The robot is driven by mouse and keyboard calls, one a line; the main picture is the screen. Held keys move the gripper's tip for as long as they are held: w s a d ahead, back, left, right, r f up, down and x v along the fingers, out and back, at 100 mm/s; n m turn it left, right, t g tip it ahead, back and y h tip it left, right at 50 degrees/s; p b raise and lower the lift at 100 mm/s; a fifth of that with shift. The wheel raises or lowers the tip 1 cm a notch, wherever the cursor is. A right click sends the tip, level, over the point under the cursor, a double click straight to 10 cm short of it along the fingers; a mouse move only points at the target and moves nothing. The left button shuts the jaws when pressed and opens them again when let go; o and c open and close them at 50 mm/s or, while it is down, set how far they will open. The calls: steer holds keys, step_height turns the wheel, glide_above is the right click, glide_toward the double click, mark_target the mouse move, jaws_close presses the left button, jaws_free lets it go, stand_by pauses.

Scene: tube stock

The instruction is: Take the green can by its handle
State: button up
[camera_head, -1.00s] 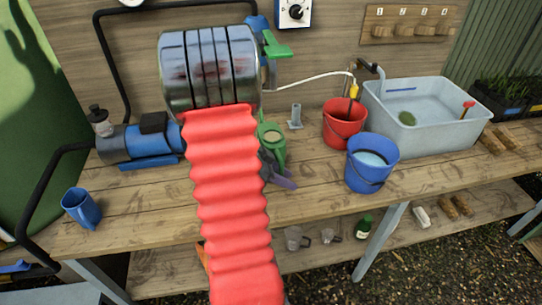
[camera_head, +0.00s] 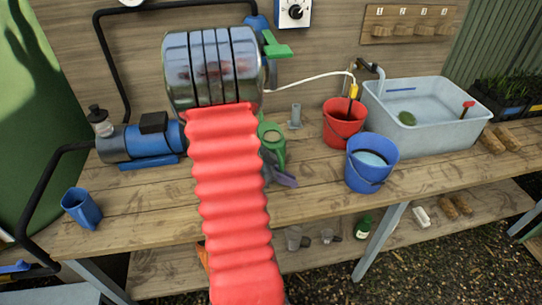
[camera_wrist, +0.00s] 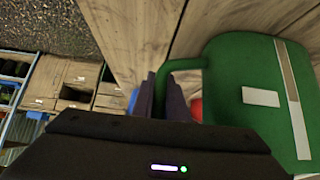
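The green can (camera_head: 272,134) stands on the bench, partly hidden behind my red-sleeved arm in the head view. In the wrist view the can (camera_wrist: 240,85) is large at the right, with a pale label and stripe. Its curved green handle (camera_wrist: 183,64) reaches left from the body. My gripper (camera_wrist: 161,82) has dark purple-grey fingers, and the handle runs down between them. The gap is narrow, and I cannot tell whether the fingers press on the handle. In the head view my gripper (camera_head: 278,171) is at the can's near side, partly hidden by my arm.
A red bucket (camera_head: 343,128) and a blue bucket (camera_head: 356,178) stand right of the can, before a grey basin (camera_head: 430,135). A grey upright holder (camera_head: 295,117) stands behind. A blue jug (camera_head: 80,208) is at the left.

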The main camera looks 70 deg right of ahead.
jaws_close()
steer(key=shift+d, duration=0.1)
stand_by(0.8)
steer(key=shift+r, duration=0.15)
step_height(320, 180, up, 10)
stand_by(0.8)
steer(key=shift+w, duration=0.1)
stand_by(0.4)
